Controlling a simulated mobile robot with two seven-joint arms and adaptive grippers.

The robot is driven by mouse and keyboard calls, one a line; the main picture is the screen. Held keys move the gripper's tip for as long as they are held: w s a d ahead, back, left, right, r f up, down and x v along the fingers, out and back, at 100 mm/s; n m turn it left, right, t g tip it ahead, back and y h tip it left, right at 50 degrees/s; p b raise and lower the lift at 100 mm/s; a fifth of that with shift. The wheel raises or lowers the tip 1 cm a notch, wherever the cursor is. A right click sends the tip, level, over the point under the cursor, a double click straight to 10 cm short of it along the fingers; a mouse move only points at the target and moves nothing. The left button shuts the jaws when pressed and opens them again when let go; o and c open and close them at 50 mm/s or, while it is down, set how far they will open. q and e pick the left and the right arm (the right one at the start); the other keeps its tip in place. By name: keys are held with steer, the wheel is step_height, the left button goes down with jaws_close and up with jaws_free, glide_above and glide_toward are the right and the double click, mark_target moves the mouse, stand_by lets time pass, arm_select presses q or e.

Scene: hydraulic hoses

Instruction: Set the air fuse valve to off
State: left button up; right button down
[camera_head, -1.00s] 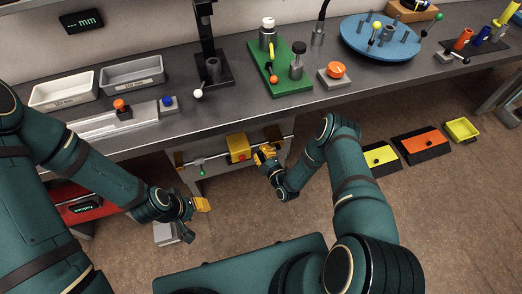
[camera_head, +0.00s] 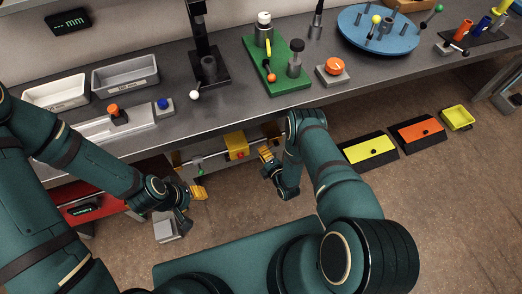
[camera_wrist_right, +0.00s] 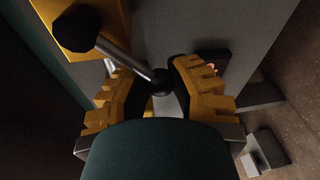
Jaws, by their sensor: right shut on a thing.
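The yellow valve body (camera_head: 237,145) sits on a pipe under the front of the bench. In the right wrist view the yellow body (camera_wrist_right: 110,14) is at the top left, with a black hub and a metal lever (camera_wrist_right: 125,52) ending in a black ball (camera_wrist_right: 160,82). My right gripper (camera_wrist_right: 158,86) is shut on this ball. In the head view my right gripper (camera_head: 268,157) is just right of the yellow body; the lever is hard to make out there. My left gripper (camera_head: 195,194) hangs at the lower left, away from the valve; its finger gap is unclear.
The bench (camera_head: 240,108) overhangs the pipe. Yellow (camera_head: 370,148) and orange (camera_head: 420,132) panels lie right of my right arm. A red drawer (camera_head: 85,205) is at left.

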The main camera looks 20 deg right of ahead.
steer(key=d+f+n+h+b, duration=0.2)
steer(key=d+n, duration=0.3)
steer(key=n, duration=0.3)
steer(key=shift+d+f+h, duration=0.25)
steer(key=shift+h, duration=0.05)
stand_by(0.3)
steer(key=c, duration=0.7)
jaws_free()
steer(key=s+r, duration=0.2)
steer(key=s, duration=0.9)
steer(key=shift+s+d+r, duration=0.15)
steer(key=shift+s+r, duration=0.05)
steer(key=shift+s, duration=0.2)
